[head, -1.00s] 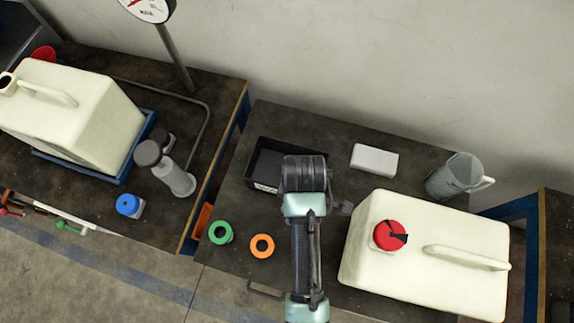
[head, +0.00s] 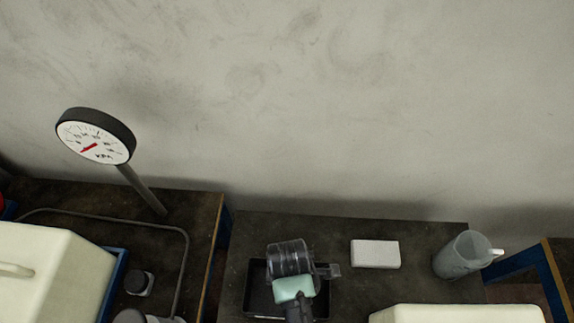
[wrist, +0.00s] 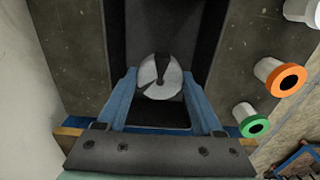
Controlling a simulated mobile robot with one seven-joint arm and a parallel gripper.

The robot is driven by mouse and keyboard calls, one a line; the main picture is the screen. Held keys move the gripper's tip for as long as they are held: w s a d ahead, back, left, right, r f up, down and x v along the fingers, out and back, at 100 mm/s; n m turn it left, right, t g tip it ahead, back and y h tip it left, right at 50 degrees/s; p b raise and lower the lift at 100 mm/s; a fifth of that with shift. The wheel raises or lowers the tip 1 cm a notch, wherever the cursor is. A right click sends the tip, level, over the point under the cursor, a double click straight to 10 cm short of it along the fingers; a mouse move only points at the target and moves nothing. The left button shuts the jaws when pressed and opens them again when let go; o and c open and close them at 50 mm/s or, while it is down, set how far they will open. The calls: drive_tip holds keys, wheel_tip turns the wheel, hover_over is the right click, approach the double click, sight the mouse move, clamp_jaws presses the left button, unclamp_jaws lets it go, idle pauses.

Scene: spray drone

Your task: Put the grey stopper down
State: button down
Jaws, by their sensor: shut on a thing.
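The grey stopper (wrist: 160,77) sits between the two blue fingers of my gripper (wrist: 159,82) in the wrist view. My gripper is shut on it. A dark wedge-shaped mark or gap shows on the stopper's round face. Behind it in the wrist view is the black tray (wrist: 117,40). In the head view my arm's end is over this tray (head: 251,286), and the wrist hides part of it. The stopper and fingers cannot be made out in the head view. I cannot tell whether the stopper touches the tray floor.
A white block (head: 375,254) and a clear jug (head: 464,256) stand right of the tray. A pale canister (head: 455,314) is at the front right. An orange ring-topped piece (wrist: 284,80) and a green one (wrist: 254,126) stand beside the tray. A gauge (head: 97,137) rises at left.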

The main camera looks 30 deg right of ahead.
drive_tip(key=shift+w+f, duration=0.1)
drive_tip(key=shift+f, duration=2)
drive_tip(key=shift+f, duration=0.15)
drive_tip(key=shift+c, duration=0.2)
unclamp_jaws()
wheel_tip(320, 180, up, 12)
drive_tip(key=shift+r+p, duration=0.2)
drive_tip(key=shift+p, duration=0.1)
drive_tip(key=shift+w, duration=0.1)
